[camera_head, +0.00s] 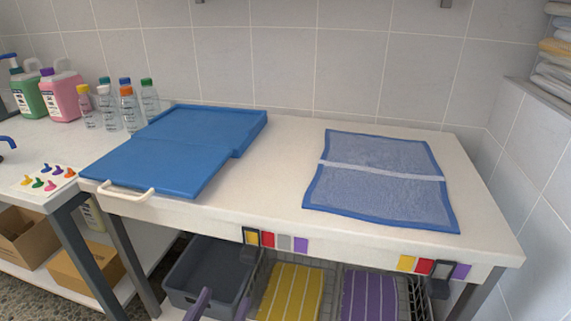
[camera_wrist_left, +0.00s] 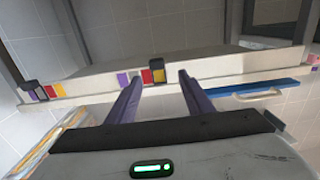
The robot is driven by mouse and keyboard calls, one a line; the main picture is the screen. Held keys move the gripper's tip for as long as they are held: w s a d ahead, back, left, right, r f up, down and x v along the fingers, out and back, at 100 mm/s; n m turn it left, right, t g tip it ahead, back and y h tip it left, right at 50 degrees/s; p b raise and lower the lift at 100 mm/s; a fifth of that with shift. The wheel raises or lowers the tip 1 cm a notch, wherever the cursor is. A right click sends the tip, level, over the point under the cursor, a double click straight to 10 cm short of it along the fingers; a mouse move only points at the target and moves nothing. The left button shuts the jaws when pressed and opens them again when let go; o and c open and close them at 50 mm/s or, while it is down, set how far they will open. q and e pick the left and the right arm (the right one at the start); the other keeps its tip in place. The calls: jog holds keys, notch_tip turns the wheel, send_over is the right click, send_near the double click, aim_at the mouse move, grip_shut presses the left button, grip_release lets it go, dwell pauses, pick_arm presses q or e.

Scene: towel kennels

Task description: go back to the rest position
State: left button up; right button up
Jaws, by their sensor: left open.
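My left gripper (camera_head: 222,298) is at the bottom edge of the head view, low in front of the table's front edge. Its two purple fingers are apart with nothing between them. In the left wrist view the open gripper (camera_wrist_left: 160,82) points at the table's front edge and its coloured tags. My right gripper is in neither view.
A blue towel (camera_head: 375,185) with a white stripe lies flat on the white table (camera_head: 272,180). A blue folding board (camera_head: 165,165) with a white handle lies left of it. Below are a grey bin (camera_head: 205,272) and baskets with a yellow towel (camera_head: 292,293) and a purple towel (camera_head: 368,296).

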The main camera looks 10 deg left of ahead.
pick_arm(q)
jog(key=s+f+g+h, duration=0.1)
jog(key=s+f+g, duration=0.3)
jog(key=f, duration=0.6)
jog(key=s+f+g, duration=0.5)
jog(key=f, duration=0.6)
notch_tip(320, 180, up, 9)
jog(key=m+p, duration=0.1)
jog(key=p, duration=1.2)
jog(key=shift+s+a, duration=0.2)
jog(key=shift+a, duration=0.1)
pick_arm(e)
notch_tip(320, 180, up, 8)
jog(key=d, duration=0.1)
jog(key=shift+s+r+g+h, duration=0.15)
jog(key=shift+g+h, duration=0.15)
pick_arm(q)
jog(key=shift+f, duration=0.2)
